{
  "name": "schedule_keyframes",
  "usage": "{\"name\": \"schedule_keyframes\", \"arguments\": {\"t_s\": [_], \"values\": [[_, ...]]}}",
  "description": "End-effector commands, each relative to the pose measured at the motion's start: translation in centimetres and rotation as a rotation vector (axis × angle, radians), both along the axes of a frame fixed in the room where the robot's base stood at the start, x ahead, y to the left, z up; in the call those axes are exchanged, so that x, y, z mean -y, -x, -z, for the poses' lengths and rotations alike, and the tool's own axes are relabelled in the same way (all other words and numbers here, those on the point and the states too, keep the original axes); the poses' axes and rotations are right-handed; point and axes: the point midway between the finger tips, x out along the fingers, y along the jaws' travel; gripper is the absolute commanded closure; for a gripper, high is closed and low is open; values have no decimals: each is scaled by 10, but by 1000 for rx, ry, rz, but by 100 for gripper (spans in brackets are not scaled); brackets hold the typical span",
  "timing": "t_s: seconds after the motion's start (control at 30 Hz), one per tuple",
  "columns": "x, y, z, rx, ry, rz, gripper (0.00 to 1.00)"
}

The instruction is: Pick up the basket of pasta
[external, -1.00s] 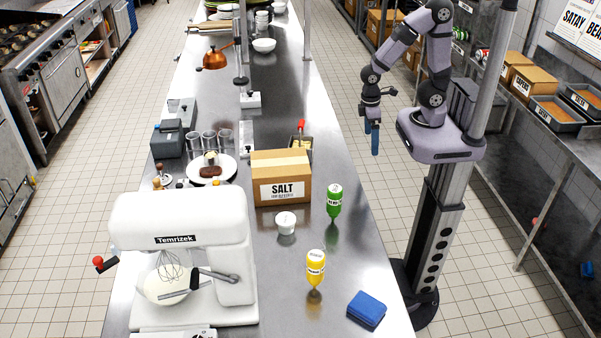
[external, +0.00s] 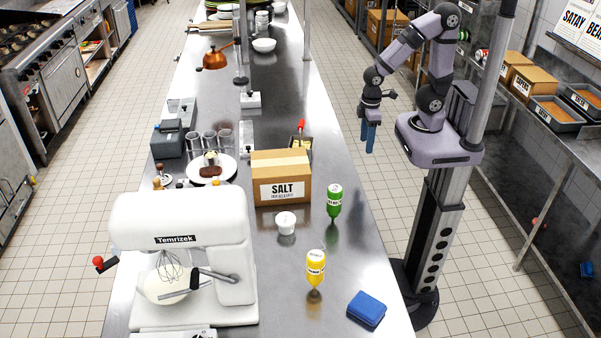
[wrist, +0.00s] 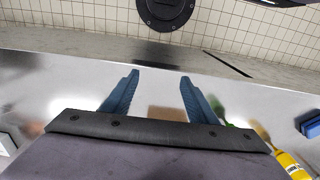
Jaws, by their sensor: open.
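A small basket with a red handle and pale yellow contents (external: 300,144), which looks like the pasta basket, stands on the steel counter behind the salt box, partly hidden by it. I cannot make out the basket in the wrist view. My gripper (external: 371,138) hangs with its blue fingers pointing down, off the right edge of the counter and apart from the basket. In the wrist view its two fingers (wrist: 159,84) are spread, with nothing held between them.
The salt box (external: 281,178) stands just in front of the basket. A green bottle (external: 334,200), a yellow bottle (external: 316,268), a white tub (external: 286,223) and a blue block (external: 366,309) are nearer. A vertical pole (external: 307,30) rises farther back. The counter's right strip is mostly clear.

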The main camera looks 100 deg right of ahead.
Motion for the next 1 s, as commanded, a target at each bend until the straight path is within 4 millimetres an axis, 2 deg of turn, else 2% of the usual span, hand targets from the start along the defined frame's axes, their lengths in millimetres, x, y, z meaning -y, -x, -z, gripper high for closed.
{"name": "schedule_keyframes", "arguments": {"t_s": [0.03, 0.1, 0.4, 0.53, 0.67, 0.83, 0.9, 1.0], "values": [[0, 0, 0, 0, 0, 0, 60], [0, 0, 0, 0, 0, 0, 71], [-1, -2, 1, 5, -3, 5, 71], [-10, -18, 4, 55, -30, 53, 71], [-29, -60, 7, 181, -101, 185, 71], [-55, -146, -2, 433, -256, 499, 71], [-58, -182, -11, 542, -326, 655, 71], [-53, -224, -26, 683, -414, 871, 71]]}}
